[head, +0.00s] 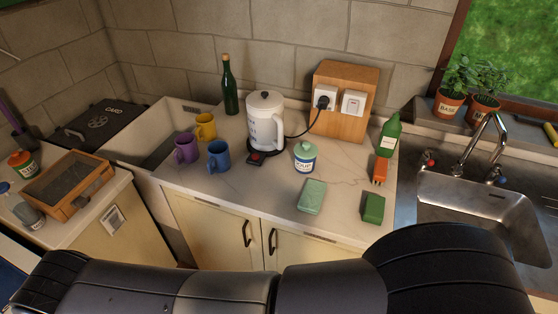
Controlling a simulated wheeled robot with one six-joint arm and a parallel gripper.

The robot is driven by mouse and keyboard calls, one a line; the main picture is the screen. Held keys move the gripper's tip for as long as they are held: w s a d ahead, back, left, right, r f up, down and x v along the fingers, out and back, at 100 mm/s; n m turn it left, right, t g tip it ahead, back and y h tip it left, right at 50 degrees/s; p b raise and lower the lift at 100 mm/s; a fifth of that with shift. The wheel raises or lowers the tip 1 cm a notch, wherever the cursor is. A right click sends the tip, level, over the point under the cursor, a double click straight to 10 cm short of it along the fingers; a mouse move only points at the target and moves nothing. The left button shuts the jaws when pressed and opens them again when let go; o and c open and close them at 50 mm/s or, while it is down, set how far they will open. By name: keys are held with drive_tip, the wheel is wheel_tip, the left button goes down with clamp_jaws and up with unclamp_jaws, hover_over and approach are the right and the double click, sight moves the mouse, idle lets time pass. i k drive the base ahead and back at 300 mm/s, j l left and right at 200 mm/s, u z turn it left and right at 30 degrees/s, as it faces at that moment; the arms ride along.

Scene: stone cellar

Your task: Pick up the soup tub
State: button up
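Two small white lidded tubs are in the head view, and their labels are too small to read for sure, so I cannot tell which is the soup tub. One tub with a green lid (305,158) stands upright on the middle counter, right of the white kettle. Another tub with an orange-red lid (22,164) stands on the left counter, behind a wooden box. Nothing touches the green-lidded tub. My arm crosses the bottom of the view, and my gripper is not in view.
The white kettle (265,122), yellow mug (205,127), purple mug (186,150) and blue mug (218,156) stand left of the green-lidded tub. A pale green block (312,195) lies in front of it. A green bottle (388,138) and a sink (480,215) are to the right.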

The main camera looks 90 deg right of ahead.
sight(303, 166)
drive_tip(key=z, duration=3.25)
drive_tip(key=i+l+u, duration=0.1)
drive_tip(key=i, duration=0.35)
drive_tip(key=l, duration=0.1)
